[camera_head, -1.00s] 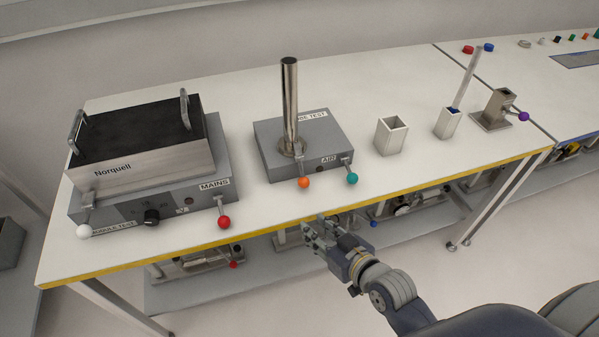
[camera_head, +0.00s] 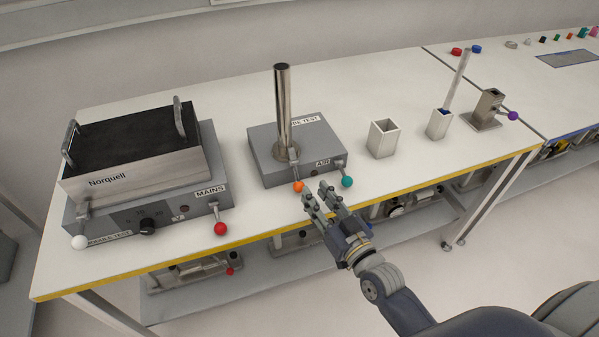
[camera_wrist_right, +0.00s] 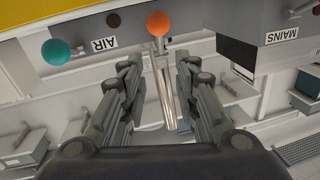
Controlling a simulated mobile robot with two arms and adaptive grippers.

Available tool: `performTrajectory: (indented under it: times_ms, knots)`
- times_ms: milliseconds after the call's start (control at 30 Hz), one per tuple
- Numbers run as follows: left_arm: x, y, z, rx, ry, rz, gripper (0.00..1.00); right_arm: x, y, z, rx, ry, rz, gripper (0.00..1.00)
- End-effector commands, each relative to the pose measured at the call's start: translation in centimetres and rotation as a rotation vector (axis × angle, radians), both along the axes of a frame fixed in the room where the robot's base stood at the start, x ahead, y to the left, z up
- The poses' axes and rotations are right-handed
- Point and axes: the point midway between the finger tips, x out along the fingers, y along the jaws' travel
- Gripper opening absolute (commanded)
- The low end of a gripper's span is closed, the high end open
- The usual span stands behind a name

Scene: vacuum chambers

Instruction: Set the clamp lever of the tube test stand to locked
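The tube test stand (camera_head: 262,157) is a grey box on the white bench with an upright shiny metal tube (camera_head: 283,105) on top. A lever with an orange ball (camera_head: 298,186) is at the tube's base, at the box's front edge. A lever with a teal ball (camera_head: 347,181) is beside the AIR label. Both balls show in the right wrist view, orange (camera_wrist_right: 160,23) and teal (camera_wrist_right: 56,52). My right gripper (camera_head: 316,191) is open and empty, just in front of the stand, close to the orange ball but apart from it. My left gripper is not in view.
Left of the stand is the Norquell unit (camera_head: 130,160) with a red ball lever (camera_head: 220,229) and a white ball lever (camera_head: 79,242). To the right are a square metal cup (camera_head: 382,139), a holder with a rod (camera_head: 439,124) and a purple-ball fixture (camera_head: 513,115).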

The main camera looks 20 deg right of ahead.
Motion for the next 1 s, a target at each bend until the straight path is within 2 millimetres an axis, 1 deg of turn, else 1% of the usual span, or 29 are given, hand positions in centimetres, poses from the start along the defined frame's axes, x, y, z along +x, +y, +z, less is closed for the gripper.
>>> performTrajectory:
  times_ms: [33, 300, 500, 700, 933, 967, 1000]
  knots:
    - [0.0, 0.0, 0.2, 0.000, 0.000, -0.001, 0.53, 0.9, 0.2, 0.2, 0.002, -0.003, 0.000, 0.29]
    - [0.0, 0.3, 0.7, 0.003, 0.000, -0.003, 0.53, 5.5, 1.1, 0.2, 0.000, -0.001, 0.000, 0.29]
    - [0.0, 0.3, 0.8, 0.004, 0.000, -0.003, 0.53, 7.8, 1.6, 0.1, 0.001, 0.001, 0.001, 0.29]
    - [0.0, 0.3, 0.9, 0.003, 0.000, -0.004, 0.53, 8.7, 1.8, 0.1, 0.001, 0.001, 0.001, 0.29]
    - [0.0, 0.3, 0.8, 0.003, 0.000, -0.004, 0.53, 8.7, 1.8, 0.0, 0.001, 0.002, 0.001, 0.29]
    - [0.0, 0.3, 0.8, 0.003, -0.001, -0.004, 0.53, 8.7, 1.8, 0.0, 0.001, 0.002, 0.001, 0.27]
    - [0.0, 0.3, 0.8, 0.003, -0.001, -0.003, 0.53, 8.7, 1.8, 0.0, 0.001, 0.002, 0.001, 0.18]
